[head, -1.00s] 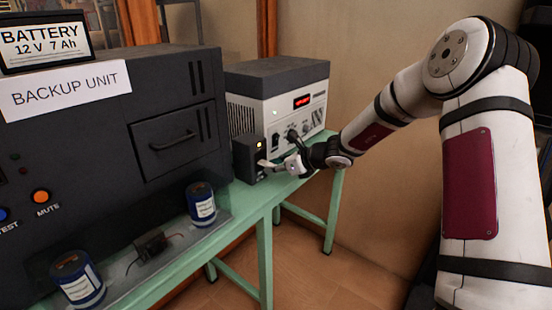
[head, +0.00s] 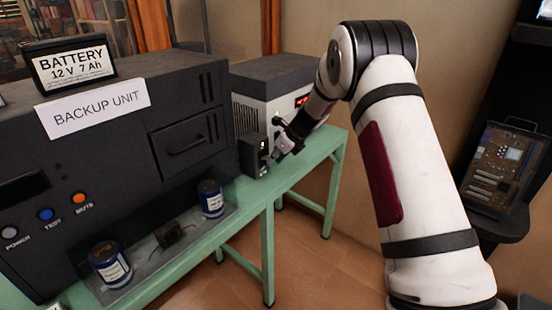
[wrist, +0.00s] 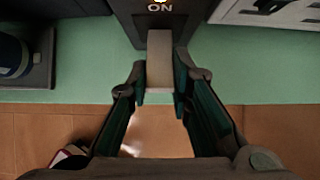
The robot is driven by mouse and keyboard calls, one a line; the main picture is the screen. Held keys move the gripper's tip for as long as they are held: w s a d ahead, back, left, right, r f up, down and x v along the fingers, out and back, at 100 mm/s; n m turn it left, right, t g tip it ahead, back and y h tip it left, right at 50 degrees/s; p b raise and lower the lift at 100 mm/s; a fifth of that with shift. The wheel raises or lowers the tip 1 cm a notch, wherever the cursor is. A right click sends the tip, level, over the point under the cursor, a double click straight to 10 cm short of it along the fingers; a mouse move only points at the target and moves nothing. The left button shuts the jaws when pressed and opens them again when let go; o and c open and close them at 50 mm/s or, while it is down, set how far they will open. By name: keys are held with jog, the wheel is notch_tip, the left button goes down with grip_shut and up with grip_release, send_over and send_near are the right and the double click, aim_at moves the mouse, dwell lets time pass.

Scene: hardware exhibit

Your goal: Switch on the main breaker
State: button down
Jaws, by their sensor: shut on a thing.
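The main breaker (head: 252,157) is a small dark upright box on the green bench, between the backup unit and the grey-white power supply. In the wrist view the breaker's face (wrist: 160,28) shows the word ON and a glow at the top edge. Its pale grey lever (wrist: 160,72) sticks out towards me below that word. My gripper (wrist: 160,86) is shut on the lever, one finger on each side. In the head view my gripper (head: 273,155) is at the breaker's front, partly hidden by my arm.
The backup unit (head: 110,145) fills the left, with a battery (head: 75,64) on top. Two blue cylinders (head: 211,198) (head: 110,264) stand on a tray before it. The power supply (head: 275,92) is close behind my gripper. The green bench (head: 300,162) has bare room at right.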

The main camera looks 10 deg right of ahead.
jog(key=shift+r+g+h, duration=0.15)
jog(key=shift+g+h, duration=0.15)
jog(key=shift+g, duration=0.2)
jog(key=c, duration=1.4)
grip_release()
jog(key=shift+w, duration=0.1)
jog(key=shift+c, duration=0.2)
jog(key=shift+r, duration=0.15)
jog(key=v, duration=1.1)
jog(key=shift+s+r, duration=0.3)
jog(key=shift+d, duration=0.1)
